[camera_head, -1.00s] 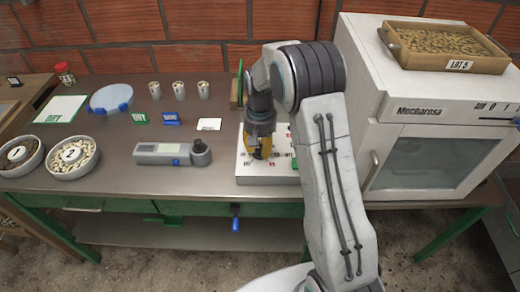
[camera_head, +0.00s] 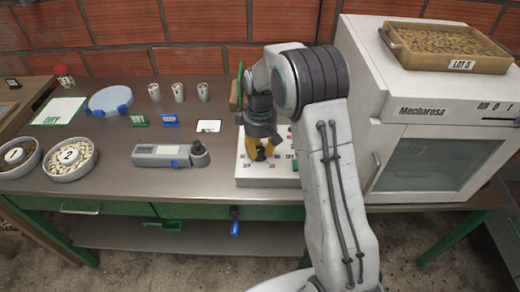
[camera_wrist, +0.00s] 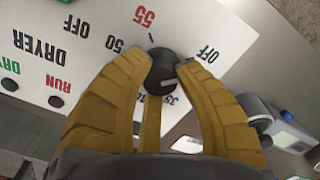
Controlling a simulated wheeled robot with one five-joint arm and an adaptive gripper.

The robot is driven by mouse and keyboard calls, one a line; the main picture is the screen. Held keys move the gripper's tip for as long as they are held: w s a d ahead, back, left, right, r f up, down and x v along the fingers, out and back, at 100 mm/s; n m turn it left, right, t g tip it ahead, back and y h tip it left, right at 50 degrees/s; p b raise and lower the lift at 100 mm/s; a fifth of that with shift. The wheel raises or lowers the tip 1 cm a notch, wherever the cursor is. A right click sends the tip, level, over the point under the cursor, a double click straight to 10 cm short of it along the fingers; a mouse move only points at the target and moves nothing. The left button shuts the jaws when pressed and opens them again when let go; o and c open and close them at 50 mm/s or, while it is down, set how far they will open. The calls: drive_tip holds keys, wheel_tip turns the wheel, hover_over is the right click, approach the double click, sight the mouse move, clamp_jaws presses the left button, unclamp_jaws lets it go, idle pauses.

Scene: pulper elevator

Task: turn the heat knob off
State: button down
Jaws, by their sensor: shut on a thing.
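The heat knob (camera_wrist: 161,74) is a small black dial on a white control panel (camera_wrist: 60,30), with "50", "55", "35" and "OFF" printed around it. In the wrist view the yellow fingers of my gripper (camera_wrist: 162,68) close on it from both sides. A pale line shows on its face, but I cannot tell for sure which label it points at. In the head view my gripper (camera_head: 262,154) points down onto the panel (camera_head: 248,181) at the bench's front edge, and its fingers largely hide the knob.
The panel also bears "DRYER", "DRY", "RUN" and another "OFF". A grey handheld meter (camera_head: 165,155) lies left of the panel. A white Mecharosa oven (camera_head: 400,150) stands to the right, with a wooden tray (camera_head: 410,62) on top. Bowls of beans sit far left.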

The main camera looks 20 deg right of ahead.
sight(260, 149)
drive_tip(key=shift+s+f, duration=0.15)
idle(0.4)
drive_tip(key=c, duration=0.9)
unclamp_jaws()
drive_tip(key=shift+o, duration=0.2)
drive_tip(key=shift+r, duration=0.2)
wheel_tip(260, 149, up, 12)
drive_tip(key=shift+f, duration=0.1)
